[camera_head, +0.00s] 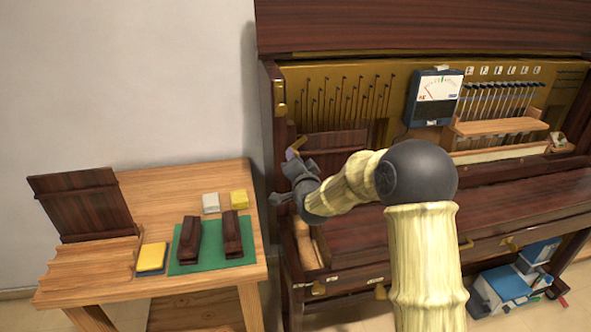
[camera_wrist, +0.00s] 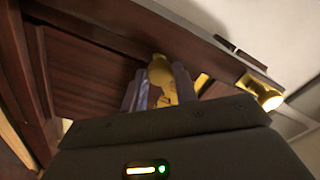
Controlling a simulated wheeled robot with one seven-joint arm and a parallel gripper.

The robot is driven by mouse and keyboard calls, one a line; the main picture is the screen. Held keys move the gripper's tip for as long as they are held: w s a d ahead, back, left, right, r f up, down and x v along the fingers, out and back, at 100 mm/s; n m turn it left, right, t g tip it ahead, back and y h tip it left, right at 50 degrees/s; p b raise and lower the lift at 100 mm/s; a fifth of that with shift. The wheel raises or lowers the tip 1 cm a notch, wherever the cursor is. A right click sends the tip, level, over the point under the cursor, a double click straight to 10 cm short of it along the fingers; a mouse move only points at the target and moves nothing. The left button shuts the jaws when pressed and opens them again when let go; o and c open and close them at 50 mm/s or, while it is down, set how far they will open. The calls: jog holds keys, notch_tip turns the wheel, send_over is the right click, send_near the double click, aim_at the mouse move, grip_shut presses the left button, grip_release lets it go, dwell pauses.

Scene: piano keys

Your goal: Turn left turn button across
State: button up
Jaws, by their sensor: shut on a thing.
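The left turn button (camera_wrist: 160,72) is a small brass piece with a rounded end, at the left side of the upright piano. In the head view it is a small golden piece (camera_head: 296,144) at the left end of the dark wooden panel (camera_head: 338,144). My gripper (camera_head: 291,155) is at this left end. In the wrist view its two grey fingers (camera_wrist: 159,87) stand on either side of the brass piece and are shut on it. The lower part of the button is partly hidden by the fingers. Its exact angle is hard to tell.
Another brass fitting (camera_wrist: 264,94) sits right of the fingers in the wrist view. The piano's left side post (camera_head: 269,120) is close beside my gripper. A wooden side table (camera_head: 160,190) stands left, with a green mat (camera_head: 212,262) and dark blocks. A meter (camera_head: 433,97) stands right.

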jog(key=shift+d+m+b, duration=0.1)
jog(key=shift+m+b, duration=2.6)
jog(key=shift+m, duration=1.1)
jog(key=o, duration=1)
jog(key=v, duration=1.7)
jog(key=shift+s, duration=0.2)
